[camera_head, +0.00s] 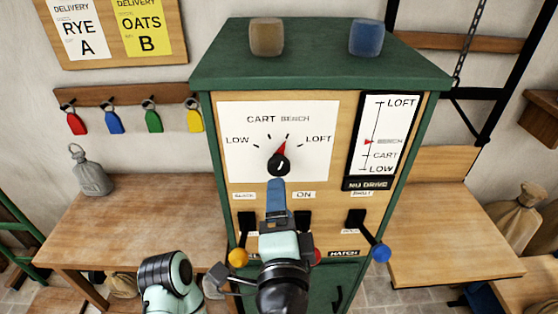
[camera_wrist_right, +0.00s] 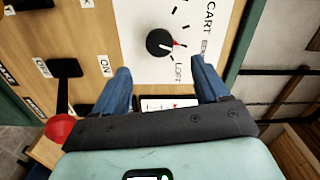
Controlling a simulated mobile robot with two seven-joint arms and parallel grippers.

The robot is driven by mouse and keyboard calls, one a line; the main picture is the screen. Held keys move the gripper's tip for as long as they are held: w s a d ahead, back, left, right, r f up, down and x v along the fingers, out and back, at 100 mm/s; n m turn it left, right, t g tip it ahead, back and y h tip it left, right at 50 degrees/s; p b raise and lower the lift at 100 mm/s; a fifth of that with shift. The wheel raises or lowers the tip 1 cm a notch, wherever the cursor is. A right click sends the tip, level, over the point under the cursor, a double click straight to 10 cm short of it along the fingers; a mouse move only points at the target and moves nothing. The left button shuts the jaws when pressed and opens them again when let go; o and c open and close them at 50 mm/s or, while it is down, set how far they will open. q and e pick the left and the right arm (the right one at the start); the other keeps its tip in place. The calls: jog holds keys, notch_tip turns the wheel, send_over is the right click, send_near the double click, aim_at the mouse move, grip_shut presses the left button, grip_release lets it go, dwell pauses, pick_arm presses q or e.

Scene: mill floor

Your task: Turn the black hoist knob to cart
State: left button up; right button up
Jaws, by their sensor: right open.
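The black hoist knob (camera_head: 279,164) sits on the white dial plate (camera_head: 246,172) of the green-edged cabinet. Its red pointer aims up and slightly right, toward the BENCH mark; CART is left of that mark. In the right wrist view the knob (camera_wrist_right: 160,43) appears ahead, between the two blue fingertips and beyond them. My right gripper (camera_head: 277,186) is open and empty, just below the knob in the head view; its fingers (camera_wrist_right: 162,68) are spread apart. No left gripper fingers show.
Levers with yellow (camera_head: 238,257), red (camera_wrist_right: 60,128) and blue (camera_head: 381,253) balls stick out below the dial. The level gauge (camera_head: 383,135) has its red marker at BENCH. Wooden benches (camera_head: 150,205) flank the cabinet. Two blocks, brown (camera_head: 266,37) and blue (camera_head: 366,37), stand on top.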

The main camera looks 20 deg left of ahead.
aim_at(279, 169)
jog(key=p+x, duration=0.2)
jog(key=x, duration=0.9)
jog(key=shift+f, duration=0.1)
pick_arm(q)
jog(key=shift+w+r, duration=0.35)
jog(key=shift+r, duration=0.3)
jog(key=shift+w+r, duration=0.3)
jog(key=shift+r, duration=0.3)
pick_arm(e)
jog(key=shift+s, duration=0.1)
jog(key=c, duration=1.1)
